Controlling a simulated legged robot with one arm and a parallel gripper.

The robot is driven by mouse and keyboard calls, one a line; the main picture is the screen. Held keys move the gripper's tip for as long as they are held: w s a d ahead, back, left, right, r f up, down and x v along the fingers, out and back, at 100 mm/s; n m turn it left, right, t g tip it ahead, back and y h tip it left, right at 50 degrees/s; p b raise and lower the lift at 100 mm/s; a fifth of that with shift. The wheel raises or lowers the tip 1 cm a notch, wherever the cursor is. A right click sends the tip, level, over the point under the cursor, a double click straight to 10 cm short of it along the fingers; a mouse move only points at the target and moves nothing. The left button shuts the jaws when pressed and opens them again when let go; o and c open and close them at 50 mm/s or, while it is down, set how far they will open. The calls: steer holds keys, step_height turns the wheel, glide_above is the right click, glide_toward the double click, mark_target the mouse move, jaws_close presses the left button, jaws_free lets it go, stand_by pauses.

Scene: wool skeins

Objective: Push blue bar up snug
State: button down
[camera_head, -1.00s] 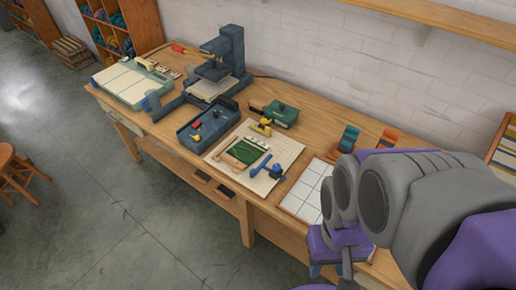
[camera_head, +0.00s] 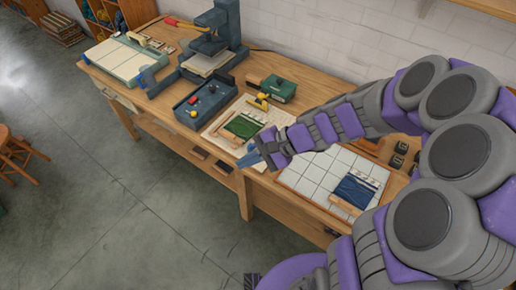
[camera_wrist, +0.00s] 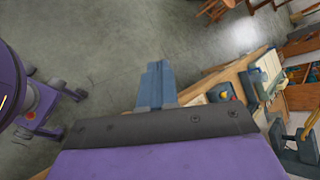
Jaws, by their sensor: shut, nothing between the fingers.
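My gripper (camera_head: 250,157) is shut and empty, its blue-grey fingers pointing left near the front edge of the table. In the wrist view the fingers (camera_wrist: 156,84) are together, with grey floor behind them. A blue piece (camera_head: 268,136), which looks like the blue bar, shows just behind my gripper at the right side of a pale board (camera_head: 221,117). My gripper and wrist hide part of it, and I cannot tell whether they touch. A green piece (camera_head: 241,127) in a light frame lies on the board, left of the blue piece.
A blue-grey tray (camera_head: 190,107) with small coloured parts stands left of the board. A yellow-handled tool (camera_head: 258,101) and a green box (camera_head: 278,88) are behind it. A white tiled board (camera_head: 310,173) with a dark blue piece (camera_head: 355,190) lies to the right. A press (camera_head: 217,45) stands further back.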

steer(key=w+d+f+m+t, duration=0.6)
steer(key=w+d+f+m, duration=0.2)
steer(key=w+f+m, duration=0.45)
steer(key=m+t+h, duration=0.1)
steer(key=m+t, duration=0.1)
steer(key=m, duration=0.3)
glide_toward(252, 148)
steer(key=f, duration=0.1)
steer(key=a+f+b, duration=0.1)
steer(key=f+b, duration=0.1)
steer(key=shift+w+a, duration=0.3)
steer(key=shift+w, duration=0.1)
steer(key=shift+w+a+r, duration=0.1)
steer(key=shift+w+a, duration=0.7)
steer(key=shift+a, duration=0.15)
steer(key=shift+w+a+r+b, duration=0.1)
steer(key=shift+w+a+b, duration=0.25)
steer(key=shift+w+a, duration=0.2)
